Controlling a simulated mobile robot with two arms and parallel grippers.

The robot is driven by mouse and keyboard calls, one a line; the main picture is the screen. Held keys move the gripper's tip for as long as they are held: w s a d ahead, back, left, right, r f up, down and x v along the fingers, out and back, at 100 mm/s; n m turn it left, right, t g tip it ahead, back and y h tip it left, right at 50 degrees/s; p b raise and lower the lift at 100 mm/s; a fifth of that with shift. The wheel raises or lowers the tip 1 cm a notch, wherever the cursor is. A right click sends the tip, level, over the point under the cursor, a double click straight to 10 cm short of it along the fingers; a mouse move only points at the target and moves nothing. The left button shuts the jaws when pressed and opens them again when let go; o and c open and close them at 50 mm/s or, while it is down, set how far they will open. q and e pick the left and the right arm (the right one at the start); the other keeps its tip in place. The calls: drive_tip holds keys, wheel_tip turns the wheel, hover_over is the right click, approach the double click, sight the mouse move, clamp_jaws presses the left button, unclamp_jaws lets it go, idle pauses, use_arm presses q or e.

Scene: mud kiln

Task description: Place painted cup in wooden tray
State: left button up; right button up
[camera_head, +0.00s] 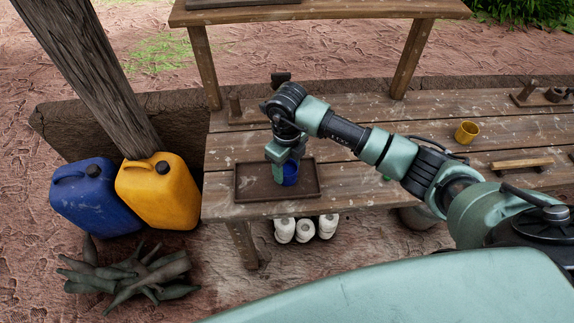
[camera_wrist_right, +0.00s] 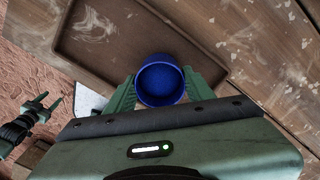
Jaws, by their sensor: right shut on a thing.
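The blue painted cup (camera_head: 290,174) is upright between the fingers of my right gripper (camera_head: 279,172). In the right wrist view the cup (camera_wrist_right: 160,82) shows its open rim, with a green finger on each side, and the gripper is shut on it. The brown wooden tray (camera_head: 239,190) lies at the left end of the bench, and the cup is over its inside. The tray also shows in the right wrist view (camera_wrist_right: 130,45). I cannot tell whether the cup's base touches the tray floor. My left gripper (camera_wrist_right: 40,105) shows only in the right wrist view, at the left, apart from the tray.
A yellow cup (camera_head: 467,132) and a wooden block (camera_head: 522,164) are farther right on the bench (camera_head: 400,110). Blue (camera_head: 95,200) and yellow (camera_head: 160,195) jerrycans stand left of the bench by a post. White bottles (camera_head: 306,229) are below the bench's front edge.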

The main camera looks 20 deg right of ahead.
drive_tip(key=shift+f, duration=0.2)
drive_tip(key=shift+f, duration=0.1)
drive_tip(key=o, duration=1)
drive_tip(key=shift+f, duration=0.1)
drive_tip(key=o, duration=0.5)
drive_tip(key=shift+c, duration=0.2)
